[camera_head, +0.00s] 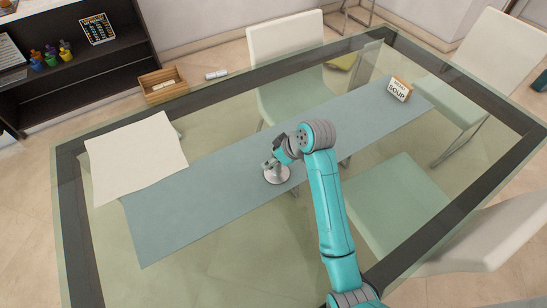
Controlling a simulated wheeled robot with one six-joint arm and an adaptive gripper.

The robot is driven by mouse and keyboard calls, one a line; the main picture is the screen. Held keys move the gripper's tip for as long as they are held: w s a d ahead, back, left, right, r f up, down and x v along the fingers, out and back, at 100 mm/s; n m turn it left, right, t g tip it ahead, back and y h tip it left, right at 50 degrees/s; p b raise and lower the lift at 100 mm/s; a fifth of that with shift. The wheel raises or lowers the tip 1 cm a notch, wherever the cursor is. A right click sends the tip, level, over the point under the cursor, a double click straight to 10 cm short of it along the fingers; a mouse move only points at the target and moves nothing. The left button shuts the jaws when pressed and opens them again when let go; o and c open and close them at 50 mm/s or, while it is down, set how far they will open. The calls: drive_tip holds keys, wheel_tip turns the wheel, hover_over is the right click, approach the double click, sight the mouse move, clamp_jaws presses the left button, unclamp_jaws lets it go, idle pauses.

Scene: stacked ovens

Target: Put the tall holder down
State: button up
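A holder with a pale round base (277,175) shows on or just above the grey-blue runner (200,205), near the middle of the glass table. Whether its base touches the runner cannot be told. My gripper (269,163) is at the holder's upper part, at the end of my teal arm, which reaches in from the bottom right. The fingers are small and dark here and overlap the holder, so their grip on it is unclear. The gripper hides most of the holder's upper part.
A white cloth or sheet (135,160) lies on the table at left. A soup box (399,89) stands at the runner's far right end. The runner left of the holder is bare. Pale chairs (285,38) surround the table; a dark shelf (85,65) and wooden box (161,82) are behind.

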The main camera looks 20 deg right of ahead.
drive_tip(key=v, duration=1.2)
drive_tip(key=shift+d, duration=0.1)
